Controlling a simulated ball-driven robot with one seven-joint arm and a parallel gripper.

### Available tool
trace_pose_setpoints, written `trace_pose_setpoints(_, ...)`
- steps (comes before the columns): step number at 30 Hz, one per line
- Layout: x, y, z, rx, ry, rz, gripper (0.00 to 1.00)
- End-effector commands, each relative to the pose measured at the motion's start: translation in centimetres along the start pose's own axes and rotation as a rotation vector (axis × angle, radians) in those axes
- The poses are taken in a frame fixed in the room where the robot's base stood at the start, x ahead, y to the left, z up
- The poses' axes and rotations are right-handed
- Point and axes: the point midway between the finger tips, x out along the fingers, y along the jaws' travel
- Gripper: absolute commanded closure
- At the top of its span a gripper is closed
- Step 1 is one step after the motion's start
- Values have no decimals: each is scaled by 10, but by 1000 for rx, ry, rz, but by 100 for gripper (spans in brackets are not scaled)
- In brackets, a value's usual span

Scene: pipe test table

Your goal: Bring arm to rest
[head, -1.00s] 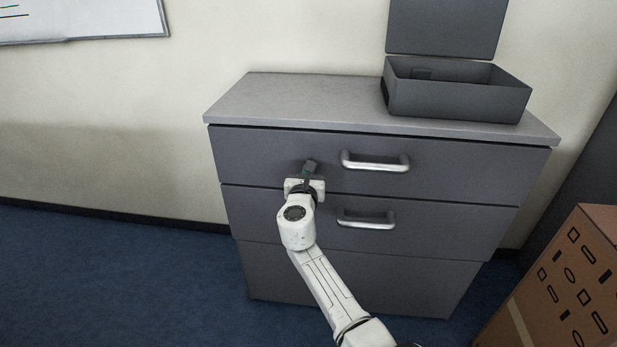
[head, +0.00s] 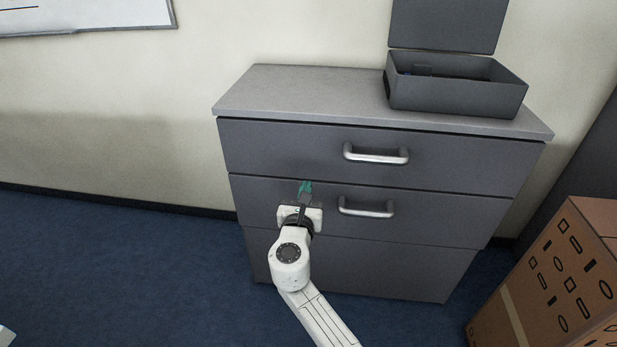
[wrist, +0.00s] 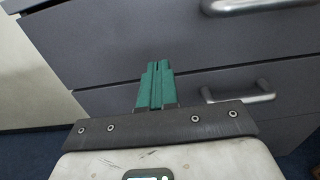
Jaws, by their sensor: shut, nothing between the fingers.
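My gripper (head: 305,188) has green fingers and hangs in front of the middle drawer of the grey cabinet (head: 270,152), to the left of that drawer's handle. In the wrist view the gripper's green fingers (wrist: 156,84) lie side by side, shut with nothing between them. My white arm reaches up to it from the bottom of the head view. I cannot tell how far the fingertips are from the drawer front. All drawers look closed.
The upper handle (head: 375,155) and middle handle (head: 366,208) stick out from the drawer fronts. An open grey box (head: 455,95) stands on the cabinet top. A cardboard box (head: 560,275) is on the right.

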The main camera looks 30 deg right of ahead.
Motion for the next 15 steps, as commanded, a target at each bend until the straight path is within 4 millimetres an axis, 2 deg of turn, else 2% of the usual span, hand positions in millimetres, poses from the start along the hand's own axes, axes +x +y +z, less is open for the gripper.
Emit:
trace_pose_setpoints(3,-7,0,0,0,1,0,100)
trace_pose_setpoints(10,-10,-4,0,20,7,-9,100)
trace_pose_setpoints(13,-18,-33,-2,172,53,-74,100)
trace_pose_setpoints(15,-30,-66,-8,358,107,-158,100)
